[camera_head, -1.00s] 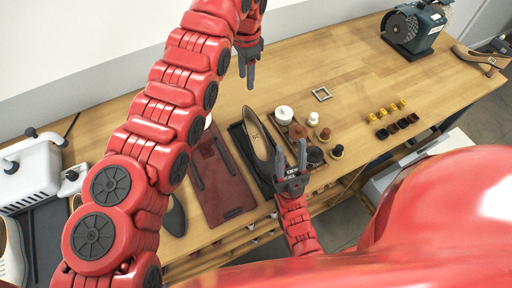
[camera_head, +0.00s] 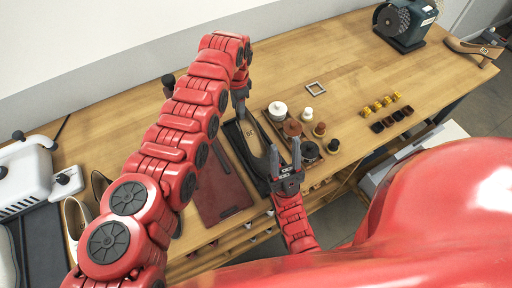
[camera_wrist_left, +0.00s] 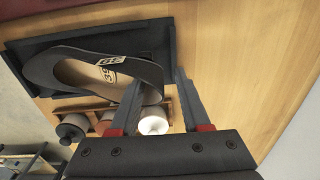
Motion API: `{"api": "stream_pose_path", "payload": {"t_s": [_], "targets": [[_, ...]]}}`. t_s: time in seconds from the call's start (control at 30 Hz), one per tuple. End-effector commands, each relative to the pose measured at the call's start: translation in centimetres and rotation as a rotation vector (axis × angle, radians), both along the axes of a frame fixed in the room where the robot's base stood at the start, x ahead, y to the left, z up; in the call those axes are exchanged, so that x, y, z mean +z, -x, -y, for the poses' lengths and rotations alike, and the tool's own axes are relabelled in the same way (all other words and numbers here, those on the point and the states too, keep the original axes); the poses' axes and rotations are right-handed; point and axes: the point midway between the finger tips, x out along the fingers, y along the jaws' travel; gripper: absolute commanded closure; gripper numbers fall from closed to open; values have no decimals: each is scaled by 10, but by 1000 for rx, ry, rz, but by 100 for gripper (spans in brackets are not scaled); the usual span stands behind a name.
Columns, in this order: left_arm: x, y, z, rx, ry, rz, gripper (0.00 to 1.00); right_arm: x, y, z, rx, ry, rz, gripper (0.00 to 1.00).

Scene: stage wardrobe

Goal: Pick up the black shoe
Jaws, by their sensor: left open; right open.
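The black shoe (camera_head: 262,151), tan inside with a size label, lies on a black tray (camera_head: 232,134) on the wooden table. In the left wrist view the shoe (camera_wrist_left: 60,68) lies lengthwise, its labelled heel end near my fingertips. My left gripper (camera_head: 240,103) is open and points down at the shoe's far end. In the left wrist view the heel end shows between or just beyond the open fingers (camera_wrist_left: 158,82); contact cannot be told. My right gripper (camera_head: 285,152) is open and empty, its fingers pointing up by the shoe's near end and partly covering it.
A wooden tray (camera_head: 270,121) with jars and brushes stands right of the shoe. A dark red mat (camera_head: 217,190) lies to its left. Yellow and dark small pieces (camera_head: 382,103) and a grinder (camera_head: 405,25) stand further right. Other shoes lie left, partly behind my left arm.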

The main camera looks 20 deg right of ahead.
Motion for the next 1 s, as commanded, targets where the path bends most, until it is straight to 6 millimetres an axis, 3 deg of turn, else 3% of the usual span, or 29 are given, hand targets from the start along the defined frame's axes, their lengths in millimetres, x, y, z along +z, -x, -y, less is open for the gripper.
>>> {"api": "stream_pose_path", "payload": {"t_s": [0.17,0.43,0.47,1.0], "targets": [[0,0,0,0,0,0,53,0,0,0,0,0,1,55],[0,0,0,0,0,0,98,0,0,0,0,0,0,55],[0,0,0,0,0,0,100,0,0,0,0,0,1,55],[2,0,0,1,0,1,100,0,0,0,0,0,0,55]]}}
